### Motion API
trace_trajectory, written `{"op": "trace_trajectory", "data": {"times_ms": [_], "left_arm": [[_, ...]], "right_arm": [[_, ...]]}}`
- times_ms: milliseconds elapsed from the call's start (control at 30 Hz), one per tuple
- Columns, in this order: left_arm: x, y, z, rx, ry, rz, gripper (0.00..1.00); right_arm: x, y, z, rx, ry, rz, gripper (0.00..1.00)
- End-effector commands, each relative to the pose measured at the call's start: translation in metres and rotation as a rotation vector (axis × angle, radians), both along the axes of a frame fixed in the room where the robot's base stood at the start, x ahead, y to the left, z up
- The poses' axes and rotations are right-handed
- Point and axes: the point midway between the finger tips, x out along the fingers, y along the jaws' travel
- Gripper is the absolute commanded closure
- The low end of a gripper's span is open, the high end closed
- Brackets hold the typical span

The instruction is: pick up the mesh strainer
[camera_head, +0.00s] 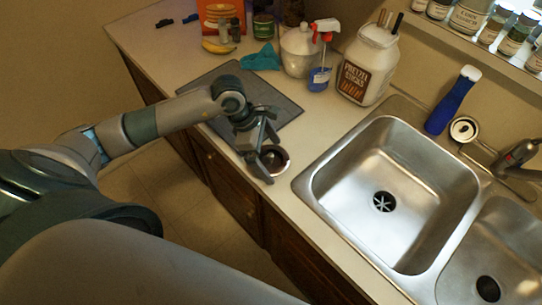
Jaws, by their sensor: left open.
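My left gripper (263,150) is open over the counter's front edge, left of the sink. A small round dark dish-like thing with a pale rim, which looks like the mesh strainer (280,160), lies on the counter right at its fingers. The fingers hide its left part, and I cannot tell whether they touch it. Its mesh is too small to make out. My right gripper is not in view.
The double steel sink (335,190) is to the right. A dark mat (285,108) lies behind the gripper. A pretzel jar (368,65), spray bottle (319,78), white lidded pot (298,55) and teal cloth (262,60) stand further back. A blue bottle (450,103) is behind the sink.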

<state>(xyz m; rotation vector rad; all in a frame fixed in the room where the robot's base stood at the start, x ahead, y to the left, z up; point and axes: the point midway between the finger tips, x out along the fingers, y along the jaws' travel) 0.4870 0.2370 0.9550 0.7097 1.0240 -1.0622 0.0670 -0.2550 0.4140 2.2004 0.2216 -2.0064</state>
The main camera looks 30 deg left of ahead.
Motion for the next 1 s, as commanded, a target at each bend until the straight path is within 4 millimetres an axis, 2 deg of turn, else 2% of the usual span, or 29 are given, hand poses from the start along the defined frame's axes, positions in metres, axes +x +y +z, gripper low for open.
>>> {"op": "trace_trajectory", "data": {"times_ms": [467,633,1000], "left_arm": [[0.0001,-0.0003,-0.0015,0.000,0.000,0.000,0.02],[0.0002,-0.0002,-0.0014,0.000,0.000,0.000,0.40],[0.0007,-0.0002,0.0001,0.000,-0.002,-0.001,0.41]], "right_arm": [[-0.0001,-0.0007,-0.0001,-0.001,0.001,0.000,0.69],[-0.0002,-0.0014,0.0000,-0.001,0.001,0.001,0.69],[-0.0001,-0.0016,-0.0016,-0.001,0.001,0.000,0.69]]}}
